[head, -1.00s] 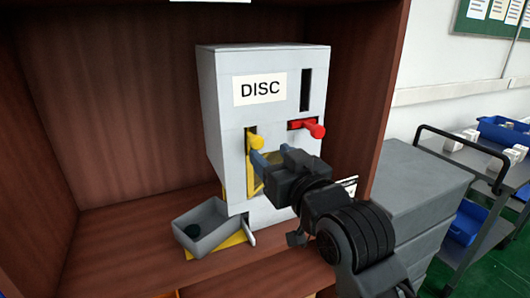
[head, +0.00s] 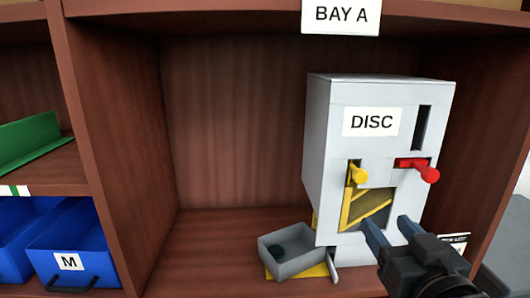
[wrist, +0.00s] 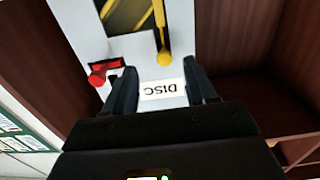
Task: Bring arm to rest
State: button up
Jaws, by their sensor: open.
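My gripper (head: 388,232) is open and empty, in front of the lower right part of the white dispenser marked DISC (head: 390,92) in the head view. Its two fingers also show in the wrist view (wrist: 163,88), with the upside-down DISC label between them. The dispenser has a yellow lever (head: 357,174) and a red lever (head: 428,174), both apart from the fingers. A grey tray (head: 305,262) sits at its lower left with a dark round thing (head: 282,258) inside. The rest of my arm is mostly out of the head view.
The dispenser stands in a brown wooden bay under a BAY A sign (head: 341,15). Blue bins (head: 85,240) and a green divider (head: 30,140) are in the shelves at left. The bay floor left of the tray is clear.

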jog(key=s+f+g, duration=0.1)
jog(key=s+f, duration=0.6)
jog(key=s, duration=0.6)
jog(key=s+f+g, duration=0.1)
jog(key=s+f, duration=0.7)
jog(key=s, duration=0.5)
jog(key=s+r+g, duration=0.1)
jog(key=s, duration=1)
jog(key=shift+s+r, duration=0.35)
jog(key=shift+a, duration=0.1)
